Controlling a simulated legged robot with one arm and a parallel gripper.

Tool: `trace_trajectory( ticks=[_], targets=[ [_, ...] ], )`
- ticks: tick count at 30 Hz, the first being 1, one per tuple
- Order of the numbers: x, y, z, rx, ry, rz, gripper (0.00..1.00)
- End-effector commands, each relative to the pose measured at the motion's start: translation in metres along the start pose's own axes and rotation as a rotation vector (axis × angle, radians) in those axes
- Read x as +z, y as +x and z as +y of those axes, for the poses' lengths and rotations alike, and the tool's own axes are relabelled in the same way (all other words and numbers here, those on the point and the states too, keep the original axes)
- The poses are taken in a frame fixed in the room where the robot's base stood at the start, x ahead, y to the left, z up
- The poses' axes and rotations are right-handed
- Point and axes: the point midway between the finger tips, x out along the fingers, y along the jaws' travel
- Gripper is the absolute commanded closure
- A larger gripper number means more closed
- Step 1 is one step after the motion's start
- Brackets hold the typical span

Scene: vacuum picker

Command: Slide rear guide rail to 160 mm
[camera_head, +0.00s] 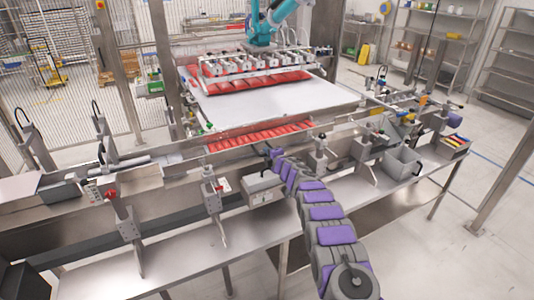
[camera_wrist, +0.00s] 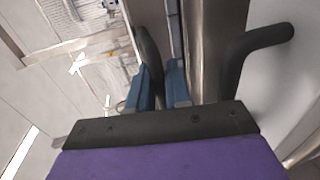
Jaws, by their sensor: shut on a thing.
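My gripper (camera_head: 274,153) is at the near side of the conveyor lane, by the rail in front of the red packs (camera_head: 262,137). In the wrist view my gripper (camera_wrist: 161,85) has its two blue fingers close together on a dark curved handle (camera_wrist: 149,52). A metal rail (camera_wrist: 203,45) runs just right of the fingers. In the head view two long rails border the lane, a far one (camera_head: 245,129) and a near one (camera_head: 232,149). My arm hides the handle there. I cannot read any millimetre scale.
A second black handle (camera_wrist: 257,48) stands close to the right of my gripper. A grey box (camera_head: 263,188) sits below the lane, left of my arm. A grey bin (camera_head: 401,163) stands to the right. A teal picker (camera_head: 262,28) hangs over the white belt (camera_head: 270,100).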

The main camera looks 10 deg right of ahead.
Motion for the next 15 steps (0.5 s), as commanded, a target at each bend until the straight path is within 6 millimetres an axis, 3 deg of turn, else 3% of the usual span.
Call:
trace_trajectory(
  ticks=[9, 10, 15],
  targets=[
    [-0.0015, 0.0007, -0.0027, -0.004, -0.001, -0.002, 1.00],
    [-0.0013, 0.0006, -0.0028, -0.005, -0.001, -0.002, 0.80],
    [-0.0005, 0.0004, -0.0019, -0.002, 0.000, -0.001, 0.66]
  ],
)
